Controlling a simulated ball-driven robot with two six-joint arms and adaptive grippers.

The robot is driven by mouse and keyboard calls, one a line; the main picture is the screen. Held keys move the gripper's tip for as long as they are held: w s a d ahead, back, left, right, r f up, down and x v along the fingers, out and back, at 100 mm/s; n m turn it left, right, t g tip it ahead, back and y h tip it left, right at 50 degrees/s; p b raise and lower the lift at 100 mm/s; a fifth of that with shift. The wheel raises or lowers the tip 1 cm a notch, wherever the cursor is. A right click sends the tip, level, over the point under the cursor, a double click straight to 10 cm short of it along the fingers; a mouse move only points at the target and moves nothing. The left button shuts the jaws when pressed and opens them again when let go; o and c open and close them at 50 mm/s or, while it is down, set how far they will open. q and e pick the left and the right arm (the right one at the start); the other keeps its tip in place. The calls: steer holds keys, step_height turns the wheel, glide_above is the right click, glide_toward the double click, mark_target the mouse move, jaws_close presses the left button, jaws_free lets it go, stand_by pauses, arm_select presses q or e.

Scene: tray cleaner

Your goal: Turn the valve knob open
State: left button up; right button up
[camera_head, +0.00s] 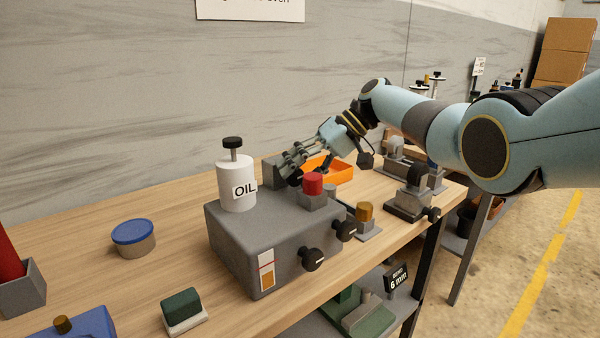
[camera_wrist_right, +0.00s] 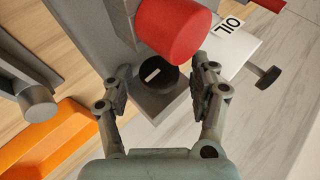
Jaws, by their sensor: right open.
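My right gripper (camera_head: 288,170) reaches in behind the red cap (camera_head: 313,183) at the back of the grey box machine (camera_head: 262,225). In the right wrist view my right gripper (camera_wrist_right: 160,90) is open, its fingers apart on either side of a black knob (camera_wrist_right: 158,75) with a white mark. The red cap (camera_wrist_right: 172,28) is close beside that knob. I cannot tell whether the fingers touch the knob. Two more black knobs, a lower one (camera_head: 313,259) and an upper one (camera_head: 345,230), are on the machine's side. My left gripper is not in view.
A white OIL bottle (camera_head: 237,182) stands on the machine. An orange tray (camera_head: 330,170) lies behind it. A brass-topped part (camera_head: 364,213) and a grey clamp (camera_head: 411,200) stand to the right. A blue-lidded tin (camera_head: 134,238) is at the left.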

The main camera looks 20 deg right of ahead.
steer(key=shift+d, duration=0.1)
steer(key=shift+d+r, duration=0.15)
steer(key=shift+d, duration=0.1)
steer(key=v, duration=0.7)
steer(key=shift+d+r, duration=0.1)
